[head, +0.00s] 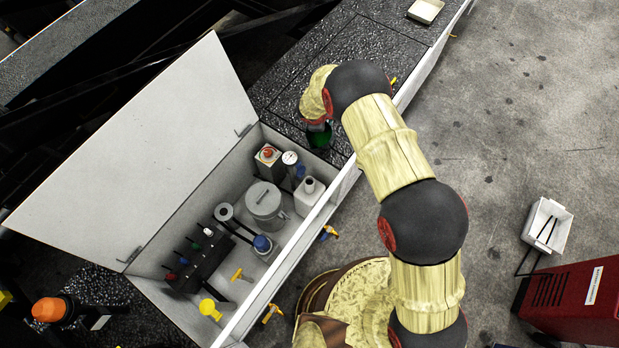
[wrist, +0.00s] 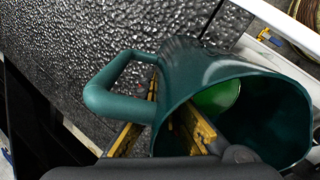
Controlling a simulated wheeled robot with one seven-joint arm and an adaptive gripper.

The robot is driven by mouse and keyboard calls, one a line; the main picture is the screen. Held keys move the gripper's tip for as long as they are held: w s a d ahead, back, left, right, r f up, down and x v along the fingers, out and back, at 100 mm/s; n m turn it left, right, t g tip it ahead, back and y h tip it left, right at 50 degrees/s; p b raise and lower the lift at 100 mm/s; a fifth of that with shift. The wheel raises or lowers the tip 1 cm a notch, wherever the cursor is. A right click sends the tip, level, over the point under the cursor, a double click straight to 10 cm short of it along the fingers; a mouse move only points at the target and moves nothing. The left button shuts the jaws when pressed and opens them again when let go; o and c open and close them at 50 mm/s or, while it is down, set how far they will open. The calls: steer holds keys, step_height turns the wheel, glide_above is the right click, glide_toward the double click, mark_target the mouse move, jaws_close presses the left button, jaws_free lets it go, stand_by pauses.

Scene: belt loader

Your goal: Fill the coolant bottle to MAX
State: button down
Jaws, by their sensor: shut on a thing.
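A dark green jug (wrist: 185,65) with a loop handle (wrist: 110,95) is in my gripper (wrist: 168,130). One yellow finger passes at the handle side and the other seems to be inside the jug's mouth, so I am shut on its wall. Bright green (wrist: 220,95) shows inside the jug. In the head view the jug (head: 320,138) hangs over the dark deck just beyond the open box, and my arm partly hides it. A white bottle (head: 309,199) with an open, dark neck, likely the coolant bottle, stands in the box near its right wall. Its level marks cannot be read.
The white open box (head: 341,190) also holds a grey lidded tank (head: 264,203), a gauge (head: 290,158), a blue-capped part (head: 262,243) and several coloured levers. Its raised lid (head: 140,140) fills the left. A white bin (head: 548,228) and a red cabinet (head: 575,300) stand right.

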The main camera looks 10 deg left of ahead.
steer(key=shift+s+a+r+t+b, duration=0.15)
steer(key=shift+t+b, duration=0.75)
steer(key=shift+b, duration=4.5)
steer(key=s+t+b, duration=0.1)
steer(key=t+b, duration=0.1)
steer(key=b, duration=0.6)
steer(key=shift+s+h, duration=0.1)
steer(key=shift+h, duration=0.3)
steer(key=shift+b, duration=0.3)
steer(key=shift+r, duration=0.1)
steer(key=shift+s+a+f+t+b, duration=0.2)
steer(key=shift+t+b, duration=0.55)
steer(key=shift+b, duration=1.7)
steer(key=shift+s+d+f+t+b, duration=0.15)
steer(key=shift+s+t+b, duration=0.4)
steer(key=shift+b, duration=1.85)
